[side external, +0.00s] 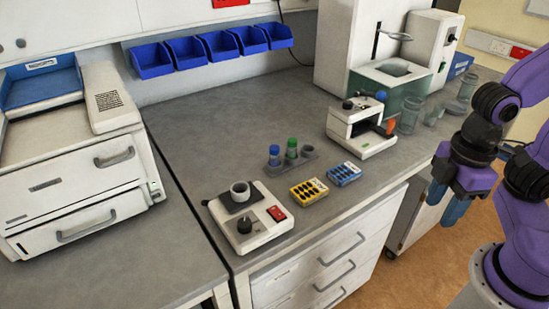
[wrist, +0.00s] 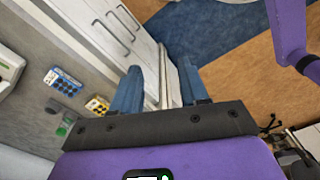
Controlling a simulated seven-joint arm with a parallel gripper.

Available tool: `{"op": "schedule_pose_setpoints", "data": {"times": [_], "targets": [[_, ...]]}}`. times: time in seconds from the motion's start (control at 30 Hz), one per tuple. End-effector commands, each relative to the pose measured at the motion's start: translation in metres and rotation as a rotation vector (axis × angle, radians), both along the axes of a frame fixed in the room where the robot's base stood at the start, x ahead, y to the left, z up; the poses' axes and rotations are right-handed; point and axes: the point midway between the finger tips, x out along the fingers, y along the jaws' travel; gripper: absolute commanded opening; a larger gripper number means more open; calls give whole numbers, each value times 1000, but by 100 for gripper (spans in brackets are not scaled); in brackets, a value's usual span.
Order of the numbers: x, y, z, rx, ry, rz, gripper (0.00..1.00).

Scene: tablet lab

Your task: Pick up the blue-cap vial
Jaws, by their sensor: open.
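The blue-cap vial (side external: 274,155) stands upright at the left end of a small grey rack (side external: 308,153) on the bench in the side view. A green-cap vial (side external: 292,148) stands beside it in the same rack. My gripper (side external: 448,203) is open and empty, pointing down, well to the right of the rack and out past the bench's front edge. In the wrist view my gripper (wrist: 160,70) shows its two blue fingers spread apart with nothing between them. The green cap (wrist: 62,131) shows at lower left there; I cannot make out the blue cap in that view.
A yellow tray (side external: 309,192) and a blue tray (side external: 344,174) lie in front of the rack. A white device with a red switch (side external: 276,214) stands to the left. A microscope-like instrument (side external: 361,127) and glass beakers (side external: 409,115) stand to the right. Bench behind the rack is clear.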

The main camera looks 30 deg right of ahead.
Motion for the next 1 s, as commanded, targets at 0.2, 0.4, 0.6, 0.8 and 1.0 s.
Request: {"op": "schedule_pose_setpoints", "data": {"times": [0.2, 0.4, 0.6, 0.8, 1.0], "targets": [[2, 5, -2, 18, 1, -9, 44], [22, 44, -15, 173, -12, -93, 44], [68, 91, -28, 386, -94, -257, 44], [130, 112, -35, 546, -257, -448, 44], [197, 101, -36, 636, -494, -638, 44]]}}
